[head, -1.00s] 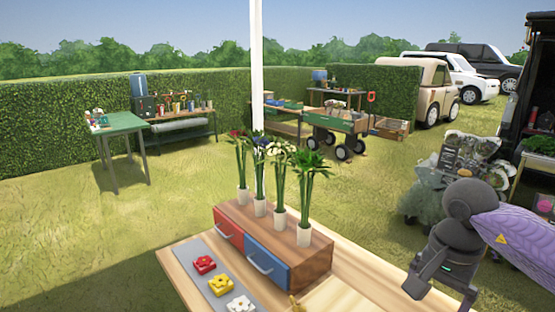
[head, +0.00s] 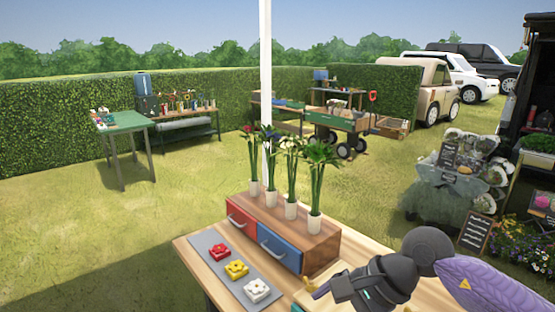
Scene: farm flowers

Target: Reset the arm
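My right arm enters from the lower right. Its dark gripper (head: 338,290) points left, low over the right part of the wooden table (head: 205,262); whether its fingers are open or shut is unclear. My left gripper is not in view. On the table, a wooden drawer box with a red drawer (head: 242,221) and a blue drawer (head: 280,248) carries several white vases of flowers (head: 291,210). A grey mat (head: 206,240) holds a red flower block (head: 219,252), a yellow one (head: 236,269) and a white one (head: 257,290).
A light wooden board (head: 350,262) lies right of the drawer box. A white pole (head: 265,90) rises behind the vases. A green table (head: 122,122), a cart (head: 338,122) and a flower stand (head: 455,180) are farther off. Open grass lies left.

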